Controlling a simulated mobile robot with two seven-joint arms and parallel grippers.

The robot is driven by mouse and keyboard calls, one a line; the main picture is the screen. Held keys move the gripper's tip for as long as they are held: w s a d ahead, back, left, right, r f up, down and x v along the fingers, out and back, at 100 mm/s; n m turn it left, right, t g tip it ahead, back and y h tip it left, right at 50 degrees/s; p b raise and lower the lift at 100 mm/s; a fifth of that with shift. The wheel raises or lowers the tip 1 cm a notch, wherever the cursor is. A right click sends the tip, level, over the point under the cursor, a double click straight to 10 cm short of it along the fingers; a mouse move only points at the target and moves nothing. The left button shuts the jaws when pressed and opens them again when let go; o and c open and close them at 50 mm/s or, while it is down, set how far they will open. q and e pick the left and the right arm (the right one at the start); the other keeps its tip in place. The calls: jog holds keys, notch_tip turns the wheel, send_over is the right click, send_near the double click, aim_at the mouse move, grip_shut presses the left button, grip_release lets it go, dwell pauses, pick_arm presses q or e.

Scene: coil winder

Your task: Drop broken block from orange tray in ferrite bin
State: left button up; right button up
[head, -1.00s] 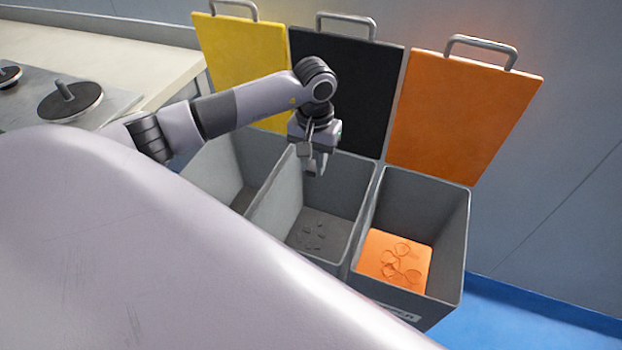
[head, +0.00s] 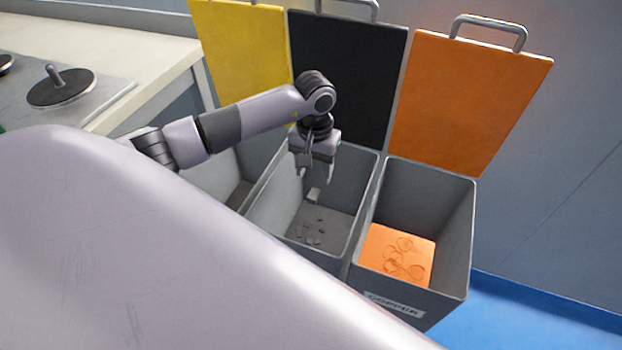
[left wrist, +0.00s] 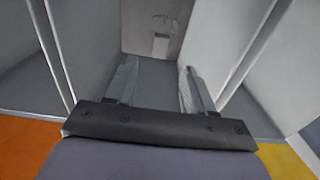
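My left gripper (head: 314,166) hangs over the middle bin (head: 262,222), the one with the black lid, fingers pointing down. In the left wrist view its fingers (left wrist: 158,88) are spread apart with nothing between them. A small grey block (head: 313,194), apparently the broken block, is inside this bin below the fingers and apart from them. It also shows in the left wrist view (left wrist: 160,44). I cannot tell whether it is falling or resting. Several dark pieces (head: 313,232) lie on the bin floor. The orange tray and my right gripper are not in view.
The right bin (head: 465,235), with an orange lid (head: 470,100) and a copper label, holds thin rings on an orange floor. A yellow-lidded bin (head: 238,50) stands left. The raised black lid (head: 348,75) is behind my gripper. A worktop (head: 130,60) is at left.

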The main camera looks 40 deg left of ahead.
pick_arm(q)
notch_tip(320, 180, up, 7)
jog(key=shift+p, duration=0.4)
jog(key=shift+s, duration=0.1)
dwell(0.6)
